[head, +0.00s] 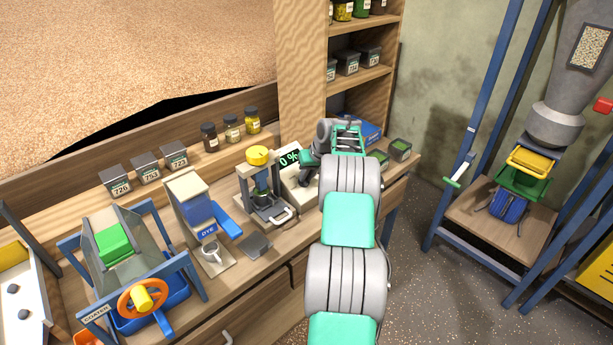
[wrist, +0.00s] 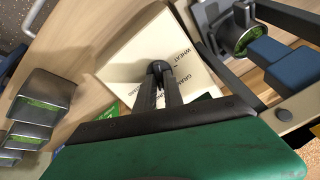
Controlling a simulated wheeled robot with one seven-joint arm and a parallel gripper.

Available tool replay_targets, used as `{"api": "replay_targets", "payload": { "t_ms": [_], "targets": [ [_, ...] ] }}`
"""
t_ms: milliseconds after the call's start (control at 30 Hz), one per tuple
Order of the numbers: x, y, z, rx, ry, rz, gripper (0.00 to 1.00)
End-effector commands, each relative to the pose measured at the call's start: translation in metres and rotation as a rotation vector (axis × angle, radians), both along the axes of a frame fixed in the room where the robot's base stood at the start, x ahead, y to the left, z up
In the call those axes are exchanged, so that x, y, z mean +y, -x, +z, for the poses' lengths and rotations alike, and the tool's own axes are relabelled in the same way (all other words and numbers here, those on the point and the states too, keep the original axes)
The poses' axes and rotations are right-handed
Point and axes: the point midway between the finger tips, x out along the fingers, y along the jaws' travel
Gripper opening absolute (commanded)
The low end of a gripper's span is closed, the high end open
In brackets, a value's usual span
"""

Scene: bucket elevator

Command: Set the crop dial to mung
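The crop dial (wrist: 158,67) is a small dark round knob on the cream face of a meter (wrist: 127,55). Labels reading GRAM and WHEAT show beside it in the wrist view; other lettering is partly covered. My gripper (wrist: 161,76) has its two dark fingers close together at the knob, one on each side, and looks shut on it. Which label the dial points at cannot be told. In the head view the meter (head: 289,177) stands on the bench with a green 0 % display, and my arm's end partly hides it.
A press with a yellow knob (head: 257,156) stands close left of the meter. A blue box (head: 370,132) and small dark bins (head: 399,149) sit to its right and behind. Jars (head: 231,129) line the back ledge.

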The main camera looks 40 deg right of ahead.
Motion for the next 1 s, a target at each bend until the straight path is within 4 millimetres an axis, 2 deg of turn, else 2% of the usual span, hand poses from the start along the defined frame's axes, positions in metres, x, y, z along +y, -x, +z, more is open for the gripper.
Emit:
{"api": "replay_targets", "payload": {
  "t_ms": [33,200,467,567,833,1000],
  "targets": [
    [0.0,0.0,0.0,0.0,0.0,0.0,0.17],
    [0.0,0.0,0.0,0.0,0.0,0.001,0.31],
    [0.0,0.0,0.001,0.0,0.0,0.001,0.32],
    [-0.001,0.004,0.011,-0.001,0.002,0.001,0.32],
    [-0.002,0.027,0.058,-0.001,0.002,0.0,0.32],
    [-0.001,0.033,0.07,0.0,-0.001,0.001,0.32]
  ]
}}
